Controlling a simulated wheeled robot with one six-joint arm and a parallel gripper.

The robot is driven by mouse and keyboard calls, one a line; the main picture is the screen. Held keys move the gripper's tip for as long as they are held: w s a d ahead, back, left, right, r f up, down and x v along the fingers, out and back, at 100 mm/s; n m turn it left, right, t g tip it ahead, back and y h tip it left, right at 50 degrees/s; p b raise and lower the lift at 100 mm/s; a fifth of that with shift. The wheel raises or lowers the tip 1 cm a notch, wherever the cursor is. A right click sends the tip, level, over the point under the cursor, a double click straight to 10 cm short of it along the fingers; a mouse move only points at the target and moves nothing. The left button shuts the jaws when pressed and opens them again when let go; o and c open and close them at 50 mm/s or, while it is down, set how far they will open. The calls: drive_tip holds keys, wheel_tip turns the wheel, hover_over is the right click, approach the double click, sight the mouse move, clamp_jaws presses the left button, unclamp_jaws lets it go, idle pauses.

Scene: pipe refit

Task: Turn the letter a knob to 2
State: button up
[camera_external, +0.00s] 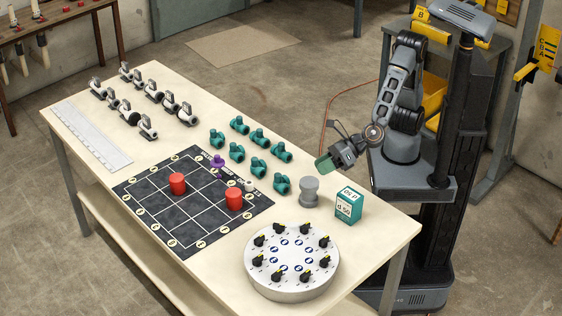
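A round white-grey dial plate (292,292) stands at the near right end of the table. Several black knobs with yellow pointer marks ring its top, one of them a rear knob (279,228). Blue-and-white round labels sit inside the ring, but their letters are too small to read, so I cannot tell which knob is letter a or where it points. My gripper (328,163) hangs above the table's back edge, up and right of the dial and well apart from every knob. Its tip looks dark with a greenish part; I cannot tell whether it is open or shut.
A grey cylindrical piece (309,191) and a teal box with number cards (349,206) stand between my arm and the dial. Teal pipe fittings (258,167), a black grid board (165,211) with red cylinders (177,183), and metal valves (148,126) lie further left.

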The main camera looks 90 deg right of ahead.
sight(326, 237)
drive_tip(key=s+a+f+n+g+y+b, duration=0.1)
drive_tip(key=s+a+f+n+g+y, duration=0.3)
drive_tip(key=s+a+n, duration=0.7)
drive_tip(key=shift+m+t+y, duration=0.5)
drive_tip(key=shift+m+t, duration=0.1)
drive_tip(key=x, duration=0.9)
drive_tip(key=p+x, duration=0.1)
drive_tip(key=x, duration=0.3)
drive_tip(key=shift+w+a+r, duration=0.2)
drive_tip(key=shift+w+a, duration=0.05)
drive_tip(key=shift+w, duration=0.25)
drive_tip(key=shift+w+a+f, duration=0.3)
drive_tip(key=shift+w+a, duration=0.15)
drive_tip(key=shift+c, duration=0.4)
clamp_jaws()
